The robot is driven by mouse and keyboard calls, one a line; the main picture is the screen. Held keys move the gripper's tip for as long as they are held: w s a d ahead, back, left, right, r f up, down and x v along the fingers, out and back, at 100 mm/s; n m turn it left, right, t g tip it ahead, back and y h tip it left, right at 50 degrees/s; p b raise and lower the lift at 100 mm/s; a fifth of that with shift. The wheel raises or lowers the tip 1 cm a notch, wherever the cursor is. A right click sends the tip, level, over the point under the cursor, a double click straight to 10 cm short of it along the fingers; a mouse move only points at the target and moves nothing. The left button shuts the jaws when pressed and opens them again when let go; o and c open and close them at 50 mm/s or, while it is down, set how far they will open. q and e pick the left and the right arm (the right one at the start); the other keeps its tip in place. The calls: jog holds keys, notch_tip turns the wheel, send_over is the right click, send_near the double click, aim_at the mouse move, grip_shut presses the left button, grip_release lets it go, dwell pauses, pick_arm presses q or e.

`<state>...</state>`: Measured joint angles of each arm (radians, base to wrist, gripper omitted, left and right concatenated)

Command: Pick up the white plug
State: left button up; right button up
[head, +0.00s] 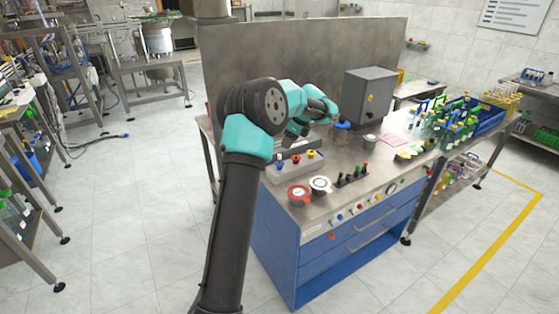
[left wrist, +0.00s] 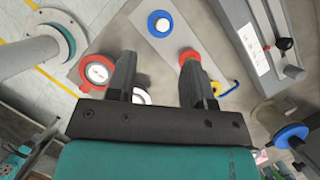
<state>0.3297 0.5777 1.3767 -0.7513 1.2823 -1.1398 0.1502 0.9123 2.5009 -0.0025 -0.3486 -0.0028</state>
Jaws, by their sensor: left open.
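A white round piece with a dark centre (head: 320,185) sits on the bench top, beside a red round piece with a white centre (head: 298,193). It looks like the white plug, though I cannot be sure. In the left wrist view its white rim (left wrist: 141,97) is partly hidden by my gripper, and the red round piece (left wrist: 95,71) lies to its left. My left gripper (left wrist: 155,70) is open and holds nothing, its fingers pointing toward the bench. In the head view my own arm largely hides it. My right gripper is not in view.
A grey holder (head: 290,174) carries blue (head: 281,161), red (head: 296,158) and yellow (head: 311,154) plugs. In the left wrist view, the red plug (left wrist: 188,56) appears by the right finger. A grey box (head: 369,95) stands behind; racks and a blue crate (head: 490,120) are right.

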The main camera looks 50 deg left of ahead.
aim_at(280, 155)
pick_arm(q)
jog(key=x, duration=0.3)
jog(key=shift+a+f, duration=0.1)
jog(key=shift+f, duration=0.2)
jog(key=shift+f, duration=0.1)
jog(key=shift+a+x, duration=0.15)
jog(key=shift+x, duration=1.1)
jog(key=shift+a+x, duration=0.15)
jog(key=shift+x, duration=1.15)
jog(key=shift+c, duration=0.3)
grip_shut()
